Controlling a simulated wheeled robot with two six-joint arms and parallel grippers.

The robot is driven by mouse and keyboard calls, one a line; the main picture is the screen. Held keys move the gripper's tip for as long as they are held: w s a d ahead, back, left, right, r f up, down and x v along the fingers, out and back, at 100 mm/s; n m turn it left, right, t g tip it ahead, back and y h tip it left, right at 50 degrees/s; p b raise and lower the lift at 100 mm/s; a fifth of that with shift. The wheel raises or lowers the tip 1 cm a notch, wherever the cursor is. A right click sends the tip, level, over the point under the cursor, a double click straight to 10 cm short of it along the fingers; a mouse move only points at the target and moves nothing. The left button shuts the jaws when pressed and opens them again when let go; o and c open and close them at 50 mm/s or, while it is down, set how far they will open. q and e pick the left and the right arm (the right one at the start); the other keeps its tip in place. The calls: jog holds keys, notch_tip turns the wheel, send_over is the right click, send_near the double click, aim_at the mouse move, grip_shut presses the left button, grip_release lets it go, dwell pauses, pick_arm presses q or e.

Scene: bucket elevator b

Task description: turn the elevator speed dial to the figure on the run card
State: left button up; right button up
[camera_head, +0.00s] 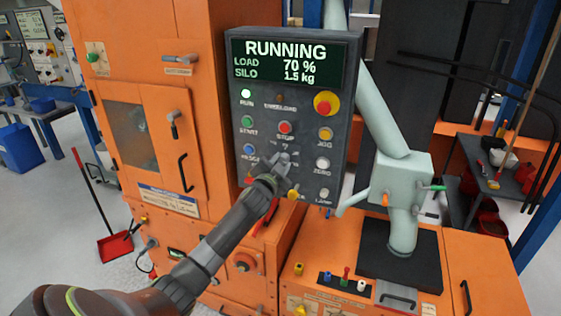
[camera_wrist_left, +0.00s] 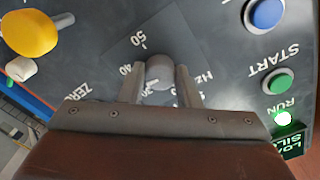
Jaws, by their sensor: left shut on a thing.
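The grey speed dial (camera_wrist_left: 160,70) sits on the dark control panel (camera_head: 240,130), with the marks 40, 50 and Hz showing around it in the left wrist view. My left gripper (camera_wrist_left: 160,88) is shut on the dial, one finger on each side of the knob. In the head view my left gripper (camera_head: 277,176) reaches the lower middle of the panel and hides most of the dial. The dial's exact setting cannot be read. The panel's screen (camera_head: 293,61) reads RUNNING, load 70 %, silo 1.5 kg. I cannot make out a run card. My right gripper is not in view.
Around the dial are a green START button (camera_head: 247,121), a red STOP button (camera_head: 285,128), a blue button (camera_head: 249,149), a yellow JOG button (camera_head: 325,134) and a red emergency stop (camera_head: 326,103). The RUN lamp (camera_head: 246,93) is lit. A pale pipe (camera_head: 385,115) stands right of the panel.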

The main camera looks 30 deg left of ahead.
pick_arm(q)
jog(key=shift+m+p, duration=0.65)
jog(key=shift+m, duration=1.35)
jog(key=o, duration=1)
jog(key=shift+s+d+f, duration=0.1)
jog(key=shift+s+d, duration=0.05)
jog(key=shift+s, duration=0.5)
jog(key=b+v, duration=0.3)
jog(key=v, duration=1.3)
jog(key=shift+s+b, duration=0.1)
jog(key=shift+b, duration=0.3)
